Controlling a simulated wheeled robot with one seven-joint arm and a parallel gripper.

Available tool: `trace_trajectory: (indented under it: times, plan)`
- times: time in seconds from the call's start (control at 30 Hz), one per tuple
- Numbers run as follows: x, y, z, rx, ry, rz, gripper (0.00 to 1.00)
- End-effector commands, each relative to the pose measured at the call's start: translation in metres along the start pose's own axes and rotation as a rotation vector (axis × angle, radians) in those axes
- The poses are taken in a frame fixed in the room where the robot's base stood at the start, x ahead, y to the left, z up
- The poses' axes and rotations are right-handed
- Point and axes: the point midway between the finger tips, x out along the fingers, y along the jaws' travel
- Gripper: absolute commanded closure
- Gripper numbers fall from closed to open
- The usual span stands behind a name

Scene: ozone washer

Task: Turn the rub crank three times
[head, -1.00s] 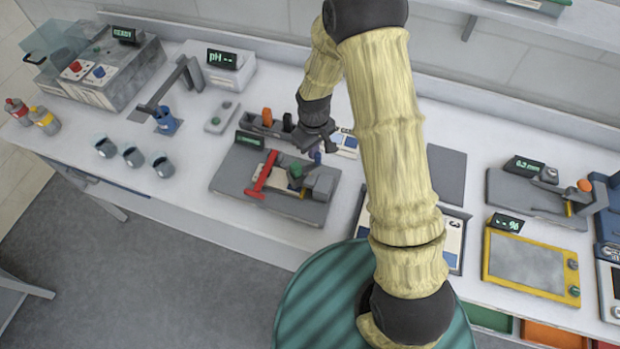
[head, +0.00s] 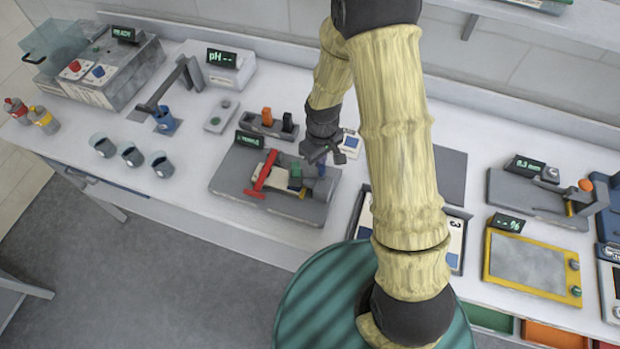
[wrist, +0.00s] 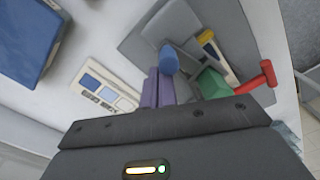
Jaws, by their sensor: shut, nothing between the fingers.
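The rubbing tester (head: 228,181) is a grey flat device on the bench. It carries a red T-shaped bar (head: 264,172), a green block (head: 295,170) and a small display. In the wrist view, a blue cylindrical knob (wrist: 169,60), which looks like the crank's handle, stands over the tester's grey base (wrist: 143,42). My gripper (head: 320,157) is over the tester's right end. Its purple fingers (wrist: 157,86) are shut and empty, close beside the blue knob. I cannot tell whether they touch it. The crank's arm is mostly hidden by my gripper.
A dark rack (head: 250,124) with orange and black pieces stands behind the tester. Several small cups (head: 132,157) stand to the left. A yellow-framed device (head: 530,262) is at the right.

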Motion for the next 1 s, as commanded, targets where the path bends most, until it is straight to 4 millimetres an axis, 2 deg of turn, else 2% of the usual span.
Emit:
trace_trajectory:
  times: [0.1,0.47,0.8,1.0]
  plan:
    - [0.0,-0.003,0.008,0.0,-0.001,0.0,1.0]
    - [0.0,-0.004,0.01,0.0,0.0,0.0,1.0]
    - [0.0,-0.019,0.026,0.0,0.0,0.001,1.0]
    - [0.0,-0.02,0.027,0.001,-0.001,0.0,1.0]
